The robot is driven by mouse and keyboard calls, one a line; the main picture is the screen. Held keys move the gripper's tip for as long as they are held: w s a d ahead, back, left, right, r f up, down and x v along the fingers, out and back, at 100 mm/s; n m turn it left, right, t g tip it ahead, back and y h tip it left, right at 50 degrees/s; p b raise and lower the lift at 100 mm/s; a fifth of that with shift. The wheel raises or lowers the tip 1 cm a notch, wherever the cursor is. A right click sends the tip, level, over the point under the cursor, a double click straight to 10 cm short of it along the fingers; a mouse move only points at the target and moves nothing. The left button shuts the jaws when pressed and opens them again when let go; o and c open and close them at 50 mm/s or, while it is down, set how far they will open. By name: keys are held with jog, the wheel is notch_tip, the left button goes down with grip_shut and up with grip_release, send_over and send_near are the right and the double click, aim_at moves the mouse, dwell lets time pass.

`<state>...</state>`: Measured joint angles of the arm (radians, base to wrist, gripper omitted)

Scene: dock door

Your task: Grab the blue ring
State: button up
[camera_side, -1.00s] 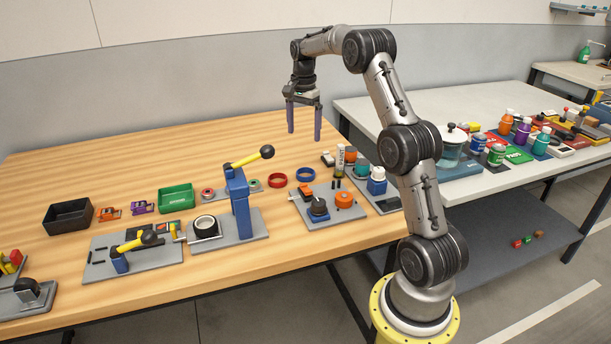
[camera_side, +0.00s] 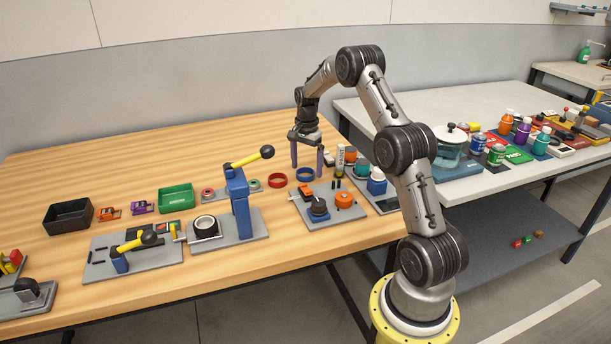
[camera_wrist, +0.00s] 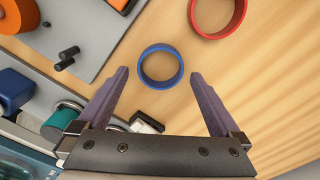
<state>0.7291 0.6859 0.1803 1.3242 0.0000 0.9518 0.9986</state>
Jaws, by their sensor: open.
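The blue ring (camera_side: 306,175) lies flat on the wooden table in the side view. In the wrist view the blue ring (camera_wrist: 161,52) sits ahead of the fingertips, roughly centred between them, with bare wood showing through its middle. My gripper (camera_side: 307,172) is open and empty, its two purple fingers pointing down at the ring. In the wrist view my gripper (camera_wrist: 159,72) shows its fingers spread wider than the ring, with no contact visible. How high the fingertips are above the table is hard to tell.
A red ring (camera_side: 278,181) lies just left of the blue one; it also shows in the wrist view (camera_wrist: 217,12). A grey plate (camera_side: 327,208) with knobs is in front. Small bottles and a black-and-white item (camera_wrist: 147,124) stand close on the right. Bare wood lies behind.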

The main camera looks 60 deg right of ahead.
jog(key=shift+f, duration=0.65)
jog(key=c, duration=1.3)
jog(key=shift+r, duration=0.1)
